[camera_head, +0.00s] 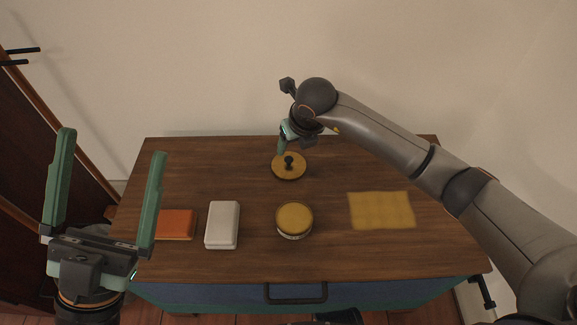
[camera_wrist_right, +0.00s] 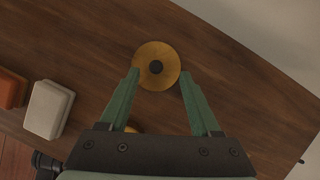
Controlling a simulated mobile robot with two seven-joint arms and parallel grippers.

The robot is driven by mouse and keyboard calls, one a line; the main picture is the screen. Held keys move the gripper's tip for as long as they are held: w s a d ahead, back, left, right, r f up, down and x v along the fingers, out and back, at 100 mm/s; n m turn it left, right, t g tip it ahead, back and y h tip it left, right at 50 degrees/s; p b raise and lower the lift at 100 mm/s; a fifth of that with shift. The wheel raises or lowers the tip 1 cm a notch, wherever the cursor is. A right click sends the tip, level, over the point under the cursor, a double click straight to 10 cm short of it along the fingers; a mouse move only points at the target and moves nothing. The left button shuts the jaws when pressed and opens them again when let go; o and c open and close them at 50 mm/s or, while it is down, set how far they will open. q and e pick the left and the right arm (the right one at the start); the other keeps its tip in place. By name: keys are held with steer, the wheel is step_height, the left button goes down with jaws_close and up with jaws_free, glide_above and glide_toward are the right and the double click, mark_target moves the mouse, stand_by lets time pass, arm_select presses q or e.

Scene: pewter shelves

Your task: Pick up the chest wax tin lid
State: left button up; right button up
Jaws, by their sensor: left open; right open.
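The chest wax tin lid (camera_head: 289,172) is a round, golden-yellow disc with a dark knob, lying on the wooden chest top toward the back middle. It also shows in the right wrist view (camera_wrist_right: 148,79), knob up, just beyond and between the fingertips. My right gripper (camera_head: 281,150) is open and above the lid's back edge; in the right wrist view its two green fingers (camera_wrist_right: 158,74) are apart with nothing between them. The round tin (camera_head: 294,220) with a yellow top stands nearer the front. My left gripper (camera_head: 112,145) is open and empty at the left.
An orange block (camera_head: 177,224) and a white box (camera_head: 222,225) sit left of the tin. A yellow cloth (camera_head: 381,210) lies flat at the right. The wood around the lid (camera_head: 345,165) is clear. A wall rises behind the chest.

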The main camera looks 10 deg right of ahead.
mark_target(289, 158)
steer(key=f, duration=0.1)
steer(key=f+b, duration=0.1)
steer(key=f, duration=0.1)
steer(key=f+b, duration=0.1)
steer(key=shift+w+a+f, duration=0.25)
steer(key=shift+w+a, duration=0.05)
steer(key=shift+a, duration=0.05)
steer(key=shift+w+f, duration=0.25)
steer(key=shift+f, duration=0.2)
steer(key=shift+c, duration=0.3)
jaws_close()
